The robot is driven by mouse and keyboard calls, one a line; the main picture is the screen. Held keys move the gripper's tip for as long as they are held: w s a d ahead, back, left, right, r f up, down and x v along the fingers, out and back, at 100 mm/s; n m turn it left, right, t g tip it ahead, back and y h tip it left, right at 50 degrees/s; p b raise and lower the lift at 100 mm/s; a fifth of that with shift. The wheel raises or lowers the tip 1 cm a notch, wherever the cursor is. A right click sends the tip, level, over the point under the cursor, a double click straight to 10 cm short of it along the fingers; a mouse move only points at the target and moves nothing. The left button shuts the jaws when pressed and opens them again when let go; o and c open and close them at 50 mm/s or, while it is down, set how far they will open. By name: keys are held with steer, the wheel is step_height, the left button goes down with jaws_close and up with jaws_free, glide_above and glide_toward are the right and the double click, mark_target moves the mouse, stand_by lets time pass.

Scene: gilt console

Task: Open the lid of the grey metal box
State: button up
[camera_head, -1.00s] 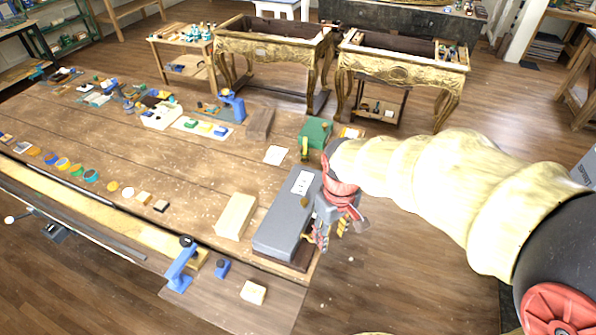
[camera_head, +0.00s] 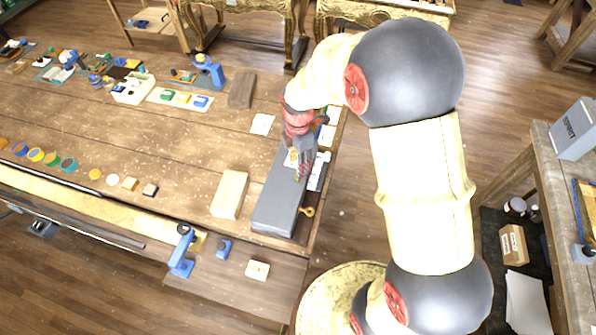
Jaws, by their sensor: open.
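The grey metal box (camera_head: 272,205) is long and low and lies near the right end of the wooden workbench. Its lid appears shut, though my gripper hides part of its far end. A small brass-coloured piece (camera_head: 307,211) sticks out at its right side. My gripper (camera_head: 302,174) is open and points down over the far part of the box. I cannot tell whether the fingers touch the lid. A grey and white piece (camera_head: 320,170) shows just right of the fingers; I cannot tell if it belongs to the box.
A pale wooden block (camera_head: 229,194) stands close to the left of the box. A white card (camera_head: 262,124) and a brown block (camera_head: 242,90) lie farther back. Blue clamps (camera_head: 182,252) stand at the front edge.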

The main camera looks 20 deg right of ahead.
mark_target(287, 176)
steer(key=shift+s+f, duration=0.1)
steer(key=shift+f, duration=2.8)
steer(key=shift+c, duration=1.2)
steer(key=c, duration=0.8)
jaws_close()
